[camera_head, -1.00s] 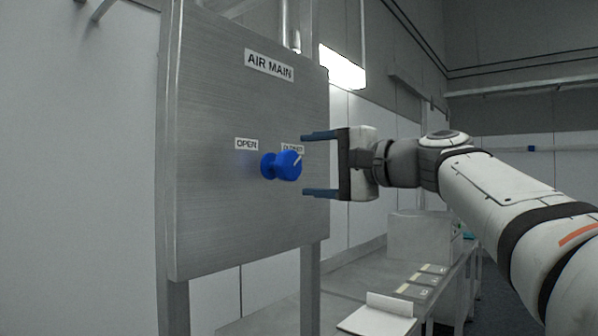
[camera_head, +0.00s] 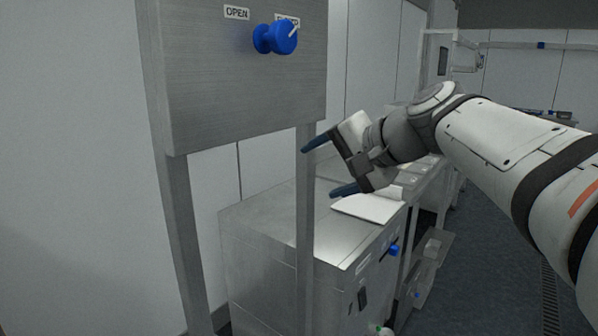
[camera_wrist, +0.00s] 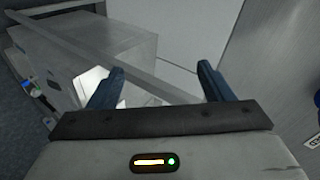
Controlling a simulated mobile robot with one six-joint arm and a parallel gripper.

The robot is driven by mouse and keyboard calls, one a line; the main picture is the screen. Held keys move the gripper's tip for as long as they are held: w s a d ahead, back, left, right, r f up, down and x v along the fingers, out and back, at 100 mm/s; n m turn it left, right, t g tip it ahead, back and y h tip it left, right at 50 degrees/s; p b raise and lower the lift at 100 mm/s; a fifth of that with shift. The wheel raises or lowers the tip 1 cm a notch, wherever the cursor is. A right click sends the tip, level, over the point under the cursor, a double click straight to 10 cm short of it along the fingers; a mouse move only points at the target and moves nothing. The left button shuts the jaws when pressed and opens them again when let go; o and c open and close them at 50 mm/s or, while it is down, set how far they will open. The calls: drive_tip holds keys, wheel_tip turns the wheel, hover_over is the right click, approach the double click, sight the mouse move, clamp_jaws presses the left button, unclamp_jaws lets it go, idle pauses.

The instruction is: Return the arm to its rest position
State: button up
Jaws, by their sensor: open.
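My gripper (camera_head: 322,168) is open and empty, with its two blue fingers spread apart. In the head view it is tilted, to the right of and below the blue knob (camera_head: 275,39), and apart from it. The knob sits on the metal panel (camera_head: 235,95), its white pointer line aimed up and right toward the partly hidden right-hand label. The OPEN label (camera_head: 237,13) is to its left. In the wrist view both fingers (camera_wrist: 162,82) show with nothing between them, and a bit of the blue knob (camera_wrist: 317,113) shows at the right edge.
A metal cabinet (camera_head: 270,235) with a white board (camera_head: 370,207) on top stands below and behind my gripper. A panel post (camera_head: 305,230) runs down close to the left of the fingers. Dark floor (camera_head: 480,260) is clear at the right.

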drive_tip(key=s+d+f+n+g+h, duration=0.3)
drive_tip(key=s+f, duration=0.6)
drive_tip(key=f, duration=0.5)
drive_tip(key=s+d+f+n+g+h, duration=0.2)
drive_tip(key=s+d+f+h, duration=0.3)
drive_tip(key=f, duration=1)
drive_tip(key=s+d+n, duration=0.1)
drive_tip(key=s+d, duration=0.1)
drive_tip(key=s, duration=0.2)
drive_tip(key=shift+f+g, duration=0.2)
drive_tip(key=shift+g, duration=0.2)
